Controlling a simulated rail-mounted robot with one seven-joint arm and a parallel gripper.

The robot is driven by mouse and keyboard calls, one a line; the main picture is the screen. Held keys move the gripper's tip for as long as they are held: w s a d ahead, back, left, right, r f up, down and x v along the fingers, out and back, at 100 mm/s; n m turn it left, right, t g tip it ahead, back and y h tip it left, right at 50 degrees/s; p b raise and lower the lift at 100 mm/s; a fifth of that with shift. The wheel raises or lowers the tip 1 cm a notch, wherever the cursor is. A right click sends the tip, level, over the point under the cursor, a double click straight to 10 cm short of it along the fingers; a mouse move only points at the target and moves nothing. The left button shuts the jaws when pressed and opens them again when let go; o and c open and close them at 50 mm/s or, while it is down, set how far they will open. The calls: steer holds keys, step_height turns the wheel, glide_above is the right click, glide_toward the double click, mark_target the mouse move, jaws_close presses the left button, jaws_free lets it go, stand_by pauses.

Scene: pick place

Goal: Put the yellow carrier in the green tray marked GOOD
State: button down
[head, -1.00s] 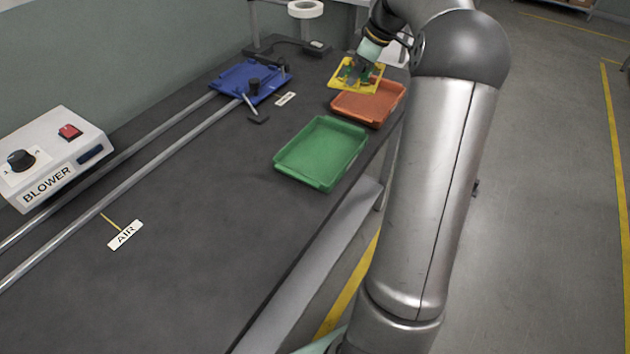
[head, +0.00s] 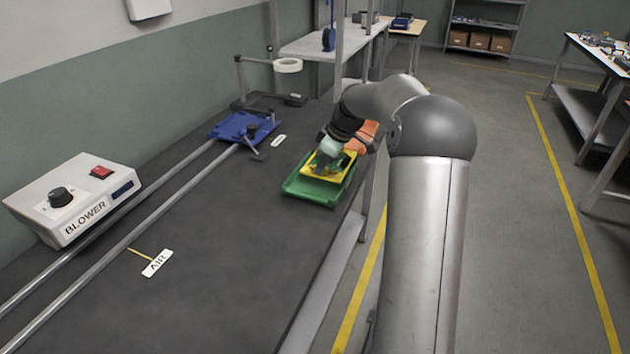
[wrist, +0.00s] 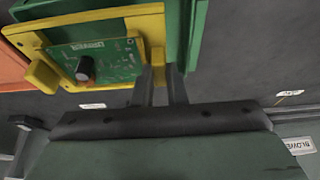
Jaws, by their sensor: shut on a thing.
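The yellow carrier (head: 341,174) is held over the green tray (head: 311,193) in the head view. In the wrist view the carrier (wrist: 40,74) bears a green circuit board (wrist: 105,62) with a dark round part. My gripper (wrist: 163,80) is shut on the carrier's edge. In the head view my gripper (head: 327,160) is above the tray and hides part of the carrier. The green tray (wrist: 197,35) also shows behind the carrier in the wrist view. I cannot tell whether the carrier touches the tray. The tray's marking is not visible.
An orange tray (head: 367,133) lies just beyond, partly hidden by my arm. A blue fixture (head: 240,127) sits on two rails at the left. A white blower box (head: 75,198) stands at the near left. The dark bench between is mostly clear.

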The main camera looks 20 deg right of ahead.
steer(key=shift+w+a+f, duration=0.2)
steer(key=shift+a+f, duration=0.2)
steer(key=shift+f, duration=0.05)
steer(key=x, duration=0.4)
steer(key=shift+s+a+f, duration=0.1)
steer(key=shift+s+f, duration=0.15)
steer(key=shift+f, duration=0.25)
steer(key=shift+f+b, duration=0.2)
steer(key=shift+b, duration=0.1)
steer(key=c, duration=1.5)
jaws_free()
steer(key=shift+o, duration=0.2)
steer(key=shift+r, duration=0.15)
